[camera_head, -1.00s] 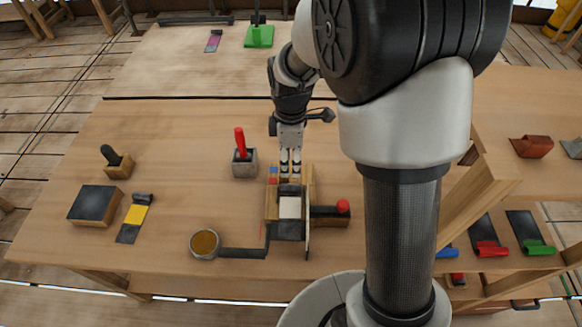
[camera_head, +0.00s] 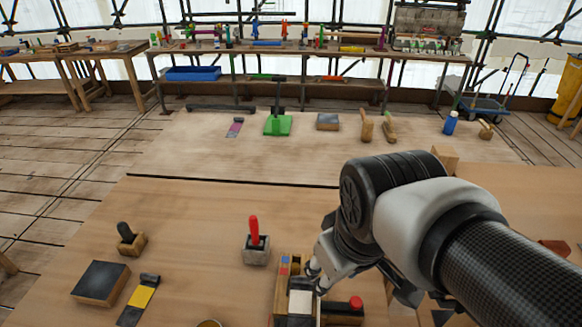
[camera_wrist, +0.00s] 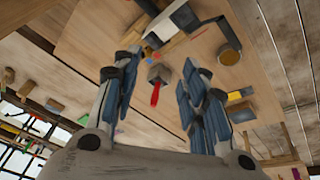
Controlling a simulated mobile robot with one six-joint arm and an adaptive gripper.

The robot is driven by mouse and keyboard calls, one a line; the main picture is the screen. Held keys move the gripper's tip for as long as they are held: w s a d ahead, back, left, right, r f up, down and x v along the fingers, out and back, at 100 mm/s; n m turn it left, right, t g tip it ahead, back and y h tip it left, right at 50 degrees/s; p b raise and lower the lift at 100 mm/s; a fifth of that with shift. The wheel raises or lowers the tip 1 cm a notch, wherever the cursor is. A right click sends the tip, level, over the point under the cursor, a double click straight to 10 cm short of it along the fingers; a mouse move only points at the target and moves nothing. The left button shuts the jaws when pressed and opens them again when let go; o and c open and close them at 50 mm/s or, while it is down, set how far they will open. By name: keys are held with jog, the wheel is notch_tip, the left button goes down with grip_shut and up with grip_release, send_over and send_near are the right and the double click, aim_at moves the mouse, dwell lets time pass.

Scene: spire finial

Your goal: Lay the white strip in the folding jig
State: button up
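A wooden folding jig (camera_head: 281,301) stands at the front of the bench, cut off by the bottom edge of the head view. A white piece (camera_head: 300,301), which looks like the white strip, lies in it between the wooden sides. The jig also shows upside down at the top of the wrist view (camera_wrist: 179,43), with the white piece (camera_wrist: 160,27) in it. My gripper (camera_head: 315,280) is beside and above the jig's right side in the head view, its tips partly hidden. In the wrist view its fingers (camera_wrist: 160,90) are spread apart with nothing between them.
A red-handled tool in a grey block (camera_head: 256,250) stands left of the jig. A red knob (camera_head: 356,302) is at its right. A black-topped block (camera_head: 101,282) and a yellow-banded tool (camera_head: 139,299) lie further left. A green stand (camera_head: 278,125) is on the bench behind.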

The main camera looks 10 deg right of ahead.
jog(key=shift+s+m+t, duration=0.5)
jog(key=shift+s+m, duration=1.1)
jog(key=shift+s, duration=0.8)
